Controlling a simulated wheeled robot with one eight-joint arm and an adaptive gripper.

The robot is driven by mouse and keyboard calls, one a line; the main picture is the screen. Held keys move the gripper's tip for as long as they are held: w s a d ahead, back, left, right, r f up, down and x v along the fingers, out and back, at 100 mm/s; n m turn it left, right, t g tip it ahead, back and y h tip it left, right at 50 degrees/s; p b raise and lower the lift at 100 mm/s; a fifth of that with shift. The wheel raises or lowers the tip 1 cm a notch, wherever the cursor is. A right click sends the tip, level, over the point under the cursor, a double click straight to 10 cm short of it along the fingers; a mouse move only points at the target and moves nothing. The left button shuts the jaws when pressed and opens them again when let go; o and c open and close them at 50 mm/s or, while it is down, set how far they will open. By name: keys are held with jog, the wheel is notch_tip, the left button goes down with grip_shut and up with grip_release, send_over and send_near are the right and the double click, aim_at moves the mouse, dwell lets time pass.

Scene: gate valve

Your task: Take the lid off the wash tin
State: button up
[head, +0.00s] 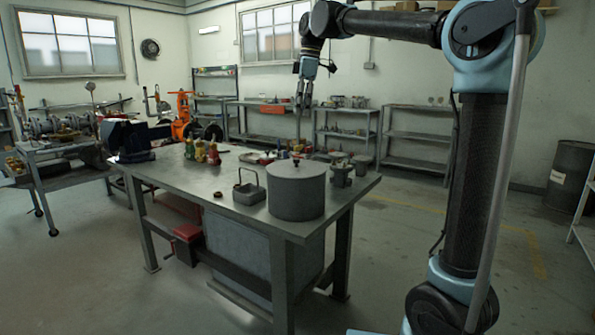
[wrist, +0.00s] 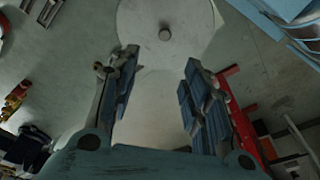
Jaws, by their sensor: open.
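The wash tin (head: 296,200) is a grey round tin standing near the front right of the workbench. Its flat grey lid (head: 297,170) sits on top, with a small knob (head: 296,161) in the middle. In the wrist view the round lid (wrist: 190,18) shows at the top, with its knob (wrist: 165,34) beyond the fingertips and roughly centred between them. My gripper (head: 303,106) is high above the bench, pointing down, clear of the tin. In the wrist view my gripper (wrist: 160,62) is open, with nothing between its fingers.
On the workbench (head: 235,215), a small handled metal basket (head: 249,192) stands just left of the tin. A grey valve part (head: 340,174) stands right of it. Several coloured bottles (head: 213,154) and a dark vise (head: 130,140) are farther left.

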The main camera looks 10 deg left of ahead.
send_over(296, 164)
jog(key=w, duration=0.1)
notch_tip(296, 164, down, 11)
jog(key=shift+w+d+f, duration=0.1)
jog(key=shift+w+f, duration=0.05)
jog(key=shift+s+f, duration=0.15)
jog(key=shift+f, duration=1.25)
jog(key=shift+s+f, duration=0.15)
jog(key=shift+f, duration=1.25)
grip_shut()
